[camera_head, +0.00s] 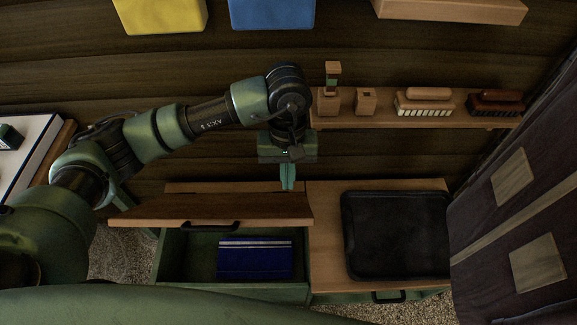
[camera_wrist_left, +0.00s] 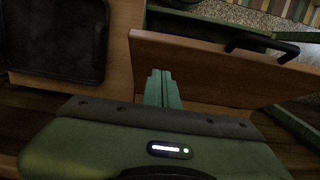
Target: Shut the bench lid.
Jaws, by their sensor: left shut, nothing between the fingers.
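The bench lid (camera_head: 215,208) is a brown wooden panel with a dark handle at its front edge. It stands partly raised over the left half of the bench, and the green compartment (camera_head: 180,262) under it is open to view. A blue item with pale stripes (camera_head: 255,260) lies inside. My left gripper (camera_head: 288,186) is shut and empty, pointing down behind the lid near its right rear end. In the left wrist view the shut fingers (camera_wrist_left: 162,90) are close to the lid (camera_wrist_left: 205,75); I cannot tell whether they touch. My right gripper is not in view.
A black tray (camera_head: 395,235) lies on the fixed right half of the bench. A wall shelf (camera_head: 440,120) with brushes and small wooden blocks runs behind, just right of my left gripper. A dark patched cloth (camera_head: 500,225) hangs at the right.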

